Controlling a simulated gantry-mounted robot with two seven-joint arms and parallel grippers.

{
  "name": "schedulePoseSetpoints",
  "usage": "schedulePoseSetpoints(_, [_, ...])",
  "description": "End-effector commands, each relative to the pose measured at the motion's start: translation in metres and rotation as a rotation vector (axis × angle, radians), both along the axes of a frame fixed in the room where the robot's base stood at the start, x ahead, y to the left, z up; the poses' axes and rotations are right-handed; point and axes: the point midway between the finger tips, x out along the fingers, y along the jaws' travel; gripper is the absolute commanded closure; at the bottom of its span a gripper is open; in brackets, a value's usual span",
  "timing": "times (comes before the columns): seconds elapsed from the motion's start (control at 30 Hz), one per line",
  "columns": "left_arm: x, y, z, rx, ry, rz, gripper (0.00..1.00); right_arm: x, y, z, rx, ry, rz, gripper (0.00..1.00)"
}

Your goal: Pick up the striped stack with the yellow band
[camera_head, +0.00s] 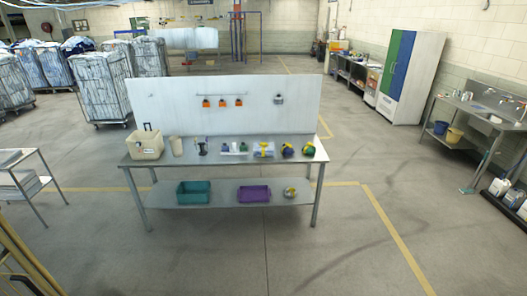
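A small white and blue item with yellow on it (263,150) sits on the steel workbench, right of its middle. It may be the striped stack with the yellow band, but it is too small for me to make out stripes. It stands between small bottles on its left and a dark blue and yellow item (287,151) on its right. Neither of my grippers is in view.
The steel workbench (215,160) also bears a beige box (146,145) and a green and yellow item (308,149). Its lower shelf holds teal (194,192) and purple (254,194) bins. A side table (22,181) stands left. Floor in front is clear.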

Motion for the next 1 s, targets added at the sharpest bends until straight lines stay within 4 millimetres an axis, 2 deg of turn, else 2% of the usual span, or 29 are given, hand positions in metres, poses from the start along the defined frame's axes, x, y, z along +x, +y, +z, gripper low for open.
schedulePoseSetpoints(0.43, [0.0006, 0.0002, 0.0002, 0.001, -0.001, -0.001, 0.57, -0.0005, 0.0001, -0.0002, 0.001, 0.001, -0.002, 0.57])
schedulePoseSetpoints(0.8, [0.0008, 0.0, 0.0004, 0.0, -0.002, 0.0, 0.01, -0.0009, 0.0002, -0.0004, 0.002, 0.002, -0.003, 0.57])
schedulePoseSetpoints(1.0, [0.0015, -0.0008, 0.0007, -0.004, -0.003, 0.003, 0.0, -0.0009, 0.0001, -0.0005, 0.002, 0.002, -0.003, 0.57])
